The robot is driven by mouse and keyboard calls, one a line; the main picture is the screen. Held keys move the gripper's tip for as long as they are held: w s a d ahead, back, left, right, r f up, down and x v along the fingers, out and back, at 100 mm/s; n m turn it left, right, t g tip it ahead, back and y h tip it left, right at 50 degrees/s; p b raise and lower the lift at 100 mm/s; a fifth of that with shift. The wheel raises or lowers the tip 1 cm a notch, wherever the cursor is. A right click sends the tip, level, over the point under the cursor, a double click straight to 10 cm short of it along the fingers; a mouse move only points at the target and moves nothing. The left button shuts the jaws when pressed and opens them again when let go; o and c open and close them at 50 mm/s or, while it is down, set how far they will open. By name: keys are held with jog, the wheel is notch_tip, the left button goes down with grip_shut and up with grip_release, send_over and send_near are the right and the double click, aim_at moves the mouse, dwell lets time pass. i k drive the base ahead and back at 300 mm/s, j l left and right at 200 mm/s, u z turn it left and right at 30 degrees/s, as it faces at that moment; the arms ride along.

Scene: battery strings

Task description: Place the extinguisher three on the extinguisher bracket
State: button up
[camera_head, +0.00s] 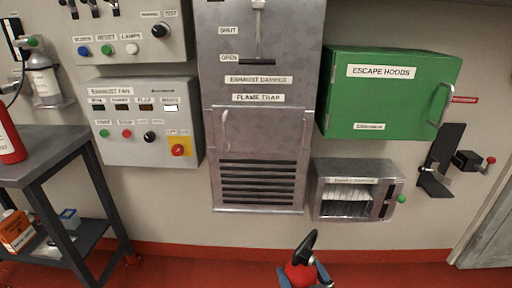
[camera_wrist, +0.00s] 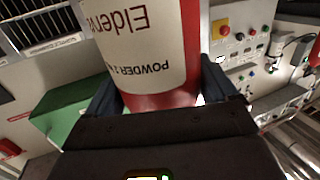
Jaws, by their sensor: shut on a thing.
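My gripper (camera_wrist: 163,92) is shut on a red extinguisher with a white label, which fills the upper middle of the wrist view (camera_wrist: 152,50). The label reads "POWDER" and appears upside down there. In the head view, the top of this held extinguisher (camera_head: 299,273) shows at the bottom edge with its black handle; its lower body is out of frame. A number on it cannot be read. A black plate fixture (camera_head: 440,160) on the wall at the right looks like the extinguisher bracket. It is empty, and the held extinguisher is apart from it, lower and to the left.
A red-knobbed device (camera_head: 468,161) sits right beside the bracket. A green escape hoods box (camera_head: 390,95) is above left of it, and a metal dispenser (camera_head: 358,190) is below left. Another red extinguisher (camera_head: 8,140) stands on a dark bench (camera_head: 45,150) at the left. The red floor's middle looks clear.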

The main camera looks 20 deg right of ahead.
aim_at(436, 189)
jog(key=l, duration=1.6)
jog(key=i+l, duration=0.1)
jog(key=l, duration=1)
jog(key=i+l, duration=0.15)
jog(key=l, duration=0.45)
